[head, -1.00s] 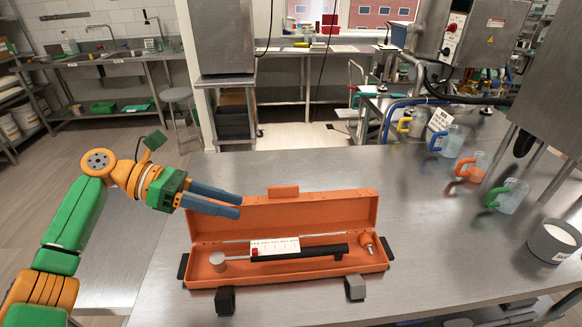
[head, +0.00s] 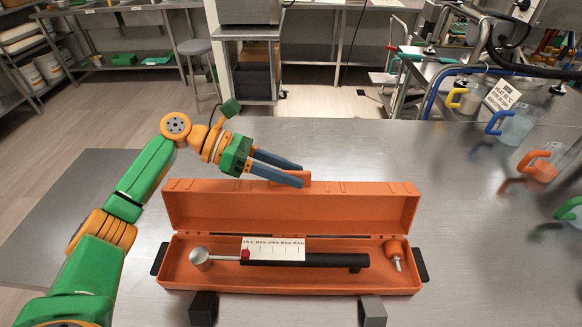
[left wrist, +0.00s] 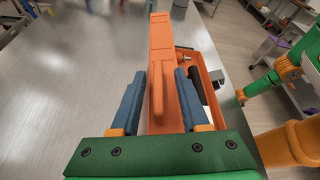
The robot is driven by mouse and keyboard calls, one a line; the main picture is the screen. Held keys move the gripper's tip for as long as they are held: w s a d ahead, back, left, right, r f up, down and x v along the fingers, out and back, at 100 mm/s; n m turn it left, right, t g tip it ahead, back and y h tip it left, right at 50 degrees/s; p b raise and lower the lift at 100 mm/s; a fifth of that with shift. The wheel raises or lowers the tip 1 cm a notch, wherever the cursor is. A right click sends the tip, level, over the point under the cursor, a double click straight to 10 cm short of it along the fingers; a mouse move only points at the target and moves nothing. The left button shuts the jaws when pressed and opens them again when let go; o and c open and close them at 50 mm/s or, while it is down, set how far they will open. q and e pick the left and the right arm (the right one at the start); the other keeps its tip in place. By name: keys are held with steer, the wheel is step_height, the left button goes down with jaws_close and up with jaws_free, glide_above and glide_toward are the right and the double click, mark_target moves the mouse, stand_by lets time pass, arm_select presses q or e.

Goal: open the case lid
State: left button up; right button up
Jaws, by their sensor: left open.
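The orange case (head: 290,285) lies on the metal table with its lid (head: 290,208) standing up along its far side, open. A tool with a black bar (head: 310,261), a round silver end and a white scale card (head: 273,248) lies inside. My left gripper (head: 301,174) is open at the lid's top edge, with its fingertips by the orange tab (head: 306,178), partly hiding it. In the left wrist view the orange tab (left wrist: 157,95) shows between the two blue fingers (left wrist: 158,85); contact cannot be told. My right gripper is not in view.
An orange-capped fitting (head: 395,252) sits at the case's right end. Jugs with coloured handles (head: 540,166) stand on the right. The table (head: 90,200) is clear left of the case.

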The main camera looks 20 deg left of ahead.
arm_select(q)
steer(key=shift+w+d+f, duration=0.2)
steer(key=shift+w, duration=0.05)
steer(key=shift+s+a, duration=0.1)
jaws_close()
steer(key=shift+r, duration=0.1)
stand_by(1.1)
